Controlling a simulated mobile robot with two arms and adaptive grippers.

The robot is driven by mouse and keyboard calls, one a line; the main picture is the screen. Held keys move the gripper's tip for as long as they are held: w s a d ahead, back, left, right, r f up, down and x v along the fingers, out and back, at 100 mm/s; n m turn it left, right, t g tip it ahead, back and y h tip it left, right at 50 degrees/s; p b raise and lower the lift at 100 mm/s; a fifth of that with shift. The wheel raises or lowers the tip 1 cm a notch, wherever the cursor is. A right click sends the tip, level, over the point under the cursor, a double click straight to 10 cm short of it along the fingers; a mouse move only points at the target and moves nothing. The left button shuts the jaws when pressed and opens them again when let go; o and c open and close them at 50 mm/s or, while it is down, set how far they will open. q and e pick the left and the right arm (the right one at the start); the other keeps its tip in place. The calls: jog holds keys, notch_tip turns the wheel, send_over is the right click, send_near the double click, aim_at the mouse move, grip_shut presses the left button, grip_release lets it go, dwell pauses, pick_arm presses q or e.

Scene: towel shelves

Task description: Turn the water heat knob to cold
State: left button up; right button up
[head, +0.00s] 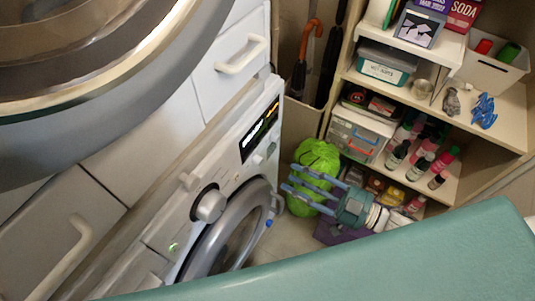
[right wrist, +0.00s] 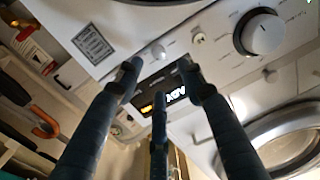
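A white washing machine (head: 232,160) stands in the middle of the head view, with a large round dial (head: 209,205) and a lit display (head: 260,132) on its front panel. Smaller round controls sit on the panel, one (head: 257,160) below the display. The large dial also shows in the right wrist view (right wrist: 260,32), with a small knob (right wrist: 158,52) near the fingers. I cannot read which control is the water heat knob. My right gripper (head: 292,178) is open and empty, its blue fingers spread and pointing toward the panel. My left gripper is out of view.
The machine's round door (head: 230,235) is below the panel. Another appliance with a round door (head: 110,95) is at upper left. Shelves (head: 440,85) with bottles and boxes stand at right. A green bundle (head: 317,160) is behind my right fingers.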

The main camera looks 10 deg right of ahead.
aim_at(261, 162)
jog(key=x, duration=0.5)
jog(key=shift+r+p, duration=0.15)
jog(key=shift+p, duration=0.2)
jog(key=x, duration=0.3)
jog(key=shift+w+a, duration=0.25)
jog(key=shift+w, duration=0.1)
jog(key=shift+w+a, duration=0.25)
jog(key=shift+a, duration=0.05)
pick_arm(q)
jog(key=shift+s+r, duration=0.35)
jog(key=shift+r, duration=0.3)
pick_arm(e)
grip_shut()
